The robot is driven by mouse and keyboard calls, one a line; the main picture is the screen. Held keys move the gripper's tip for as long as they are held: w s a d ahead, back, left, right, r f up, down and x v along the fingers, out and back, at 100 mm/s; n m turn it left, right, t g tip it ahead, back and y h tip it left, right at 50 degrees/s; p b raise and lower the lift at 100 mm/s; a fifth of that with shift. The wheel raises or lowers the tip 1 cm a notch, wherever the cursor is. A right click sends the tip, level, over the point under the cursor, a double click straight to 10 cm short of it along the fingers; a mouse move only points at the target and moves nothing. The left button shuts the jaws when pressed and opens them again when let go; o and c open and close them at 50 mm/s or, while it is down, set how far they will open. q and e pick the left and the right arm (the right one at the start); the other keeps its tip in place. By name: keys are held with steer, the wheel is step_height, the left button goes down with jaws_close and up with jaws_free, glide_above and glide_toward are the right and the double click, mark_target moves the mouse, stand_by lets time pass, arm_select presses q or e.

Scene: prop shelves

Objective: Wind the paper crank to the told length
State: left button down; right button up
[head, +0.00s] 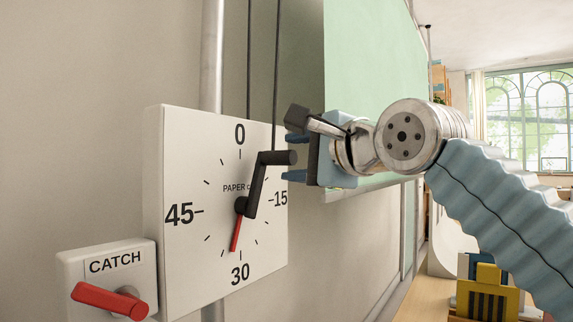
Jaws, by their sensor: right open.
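The paper crank is a white square dial (190,250) marked 0, 15, 30 and 45, with the words PAPER and a partly hidden unit. A black crank arm with a handle (276,157) rises from the hub up and to the right. A red pointer (236,234) points down, just to the 30 side toward 45. My right gripper (290,160) is open, its blue fingers at the outer end of the crank handle. I cannot tell whether they touch it. My left gripper is not in view.
A white box labelled CATCH (80,268) with a red lever (110,298) sits lower left of the dial. A green panel (368,75) hangs behind my right arm. A yellow and blue object (485,290) stands on a wooden surface at lower right.

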steer(key=b+v, duration=0.1)
steer(key=v, duration=0.9)
